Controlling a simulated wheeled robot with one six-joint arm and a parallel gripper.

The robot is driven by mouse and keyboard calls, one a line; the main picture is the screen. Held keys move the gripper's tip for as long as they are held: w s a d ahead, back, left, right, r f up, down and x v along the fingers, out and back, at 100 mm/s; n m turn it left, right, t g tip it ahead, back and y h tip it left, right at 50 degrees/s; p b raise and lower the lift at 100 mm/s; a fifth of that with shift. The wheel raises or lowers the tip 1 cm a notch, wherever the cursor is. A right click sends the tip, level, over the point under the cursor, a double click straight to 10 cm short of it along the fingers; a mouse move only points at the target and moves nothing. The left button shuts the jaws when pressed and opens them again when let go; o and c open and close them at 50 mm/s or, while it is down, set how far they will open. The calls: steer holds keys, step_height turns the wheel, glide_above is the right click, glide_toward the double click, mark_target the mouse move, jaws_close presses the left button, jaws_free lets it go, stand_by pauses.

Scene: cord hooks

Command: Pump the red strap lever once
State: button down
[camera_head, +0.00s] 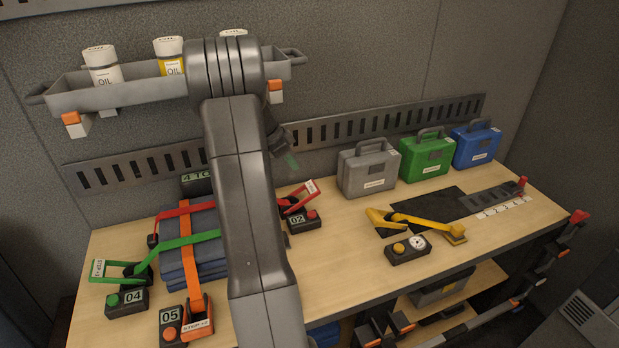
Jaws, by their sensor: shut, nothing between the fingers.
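The red strap lever (298,197) stands raised at a slant on the bench, just right of my arm, with a white tag at its upper end. Beside its base is a dark box marked 02 (303,222) with a red button. A red strap (185,210) crosses the folded blue bundle (180,272); its right part is hidden behind my arm.
A green lever (118,269) with box 04 and an orange lever (197,325) with box 05 stand left of my arm. Grey, green and blue cases line the back. A bottle tray (135,92) hangs above.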

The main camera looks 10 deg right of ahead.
mark_target(313, 186)
steer(key=shift+s, duration=0.1)
steer(key=p+x, duration=0.2)
steer(key=x, duration=0.8)
stand_by(0.3)
steer(key=shift+w+d+f+g+y, duration=0.1)
steer(key=shift+d+f+g+y, duration=0.05)
steer(key=shift+d+f+y, duration=0.5)
steer(key=shift+w+d+f+g+y, duration=0.15)
steer(key=shift+d+f+y, duration=0.35)
steer(key=shift+y, duration=0.35)
steer(key=shift+w+d+f+y+b, duration=0.1)
steer(key=shift+d+f+y+b, duration=0.1)
steer(key=shift+f+b, duration=0.3)
steer(key=shift+d+f+y+b, duration=0.15)
steer(key=shift+f+y+b, duration=0.05)
steer(key=shift+f+b, duration=0.2)
